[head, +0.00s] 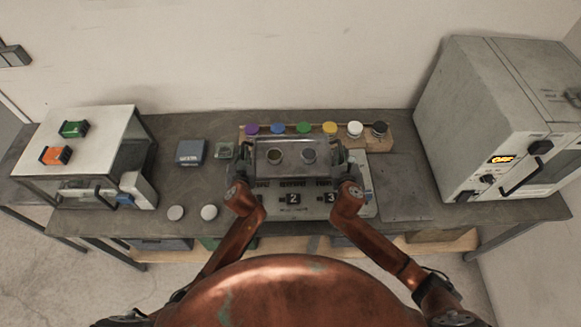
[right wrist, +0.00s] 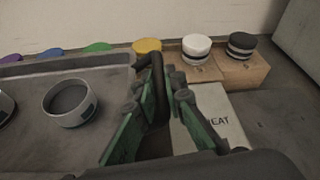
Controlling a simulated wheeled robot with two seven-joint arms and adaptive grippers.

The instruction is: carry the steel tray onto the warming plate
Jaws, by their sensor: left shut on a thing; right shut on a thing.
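The steel tray (head: 292,142) is a grey rectangular pan with two small round cups (head: 274,155) (head: 309,156) standing in it. My left gripper (head: 246,165) is shut on its left end, and my right gripper (head: 342,160) is shut on its right end. In the right wrist view, the green fingers of my right gripper (right wrist: 155,110) close around the dark handle at the tray's end (right wrist: 118,70). The pale warming plate (head: 365,197) lies below and behind the grippers, partly hidden by the tray.
A wooden rack (head: 378,144) with several coloured-lid jars stands behind the tray. A grey oven (head: 480,110) is at the right, a glass-fronted case (head: 110,130) at the left.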

